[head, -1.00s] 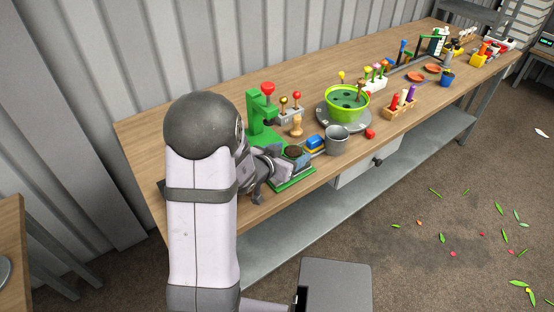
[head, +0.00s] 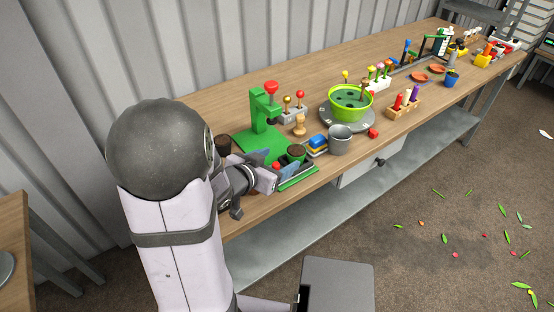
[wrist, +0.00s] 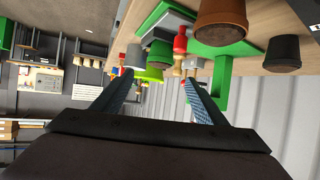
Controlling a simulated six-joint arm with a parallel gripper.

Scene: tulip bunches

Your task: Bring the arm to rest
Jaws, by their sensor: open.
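My gripper (head: 270,178) is open at the near edge of the bench, low beside the green press (head: 262,112) and its base. In the wrist view its two fingers (wrist: 158,84) stand apart with nothing between them. A soil-filled pot (head: 297,153) stands just beyond the fingertips in the head view. A brown pot (head: 223,143) stands to the left, partly hidden by my arm. The wrist view is tilted nearly upside down and shows a brown pot (wrist: 222,20) and a darker pot (wrist: 283,53) on the bench.
The floor (head: 400,270) in front is open, with scattered leaves.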

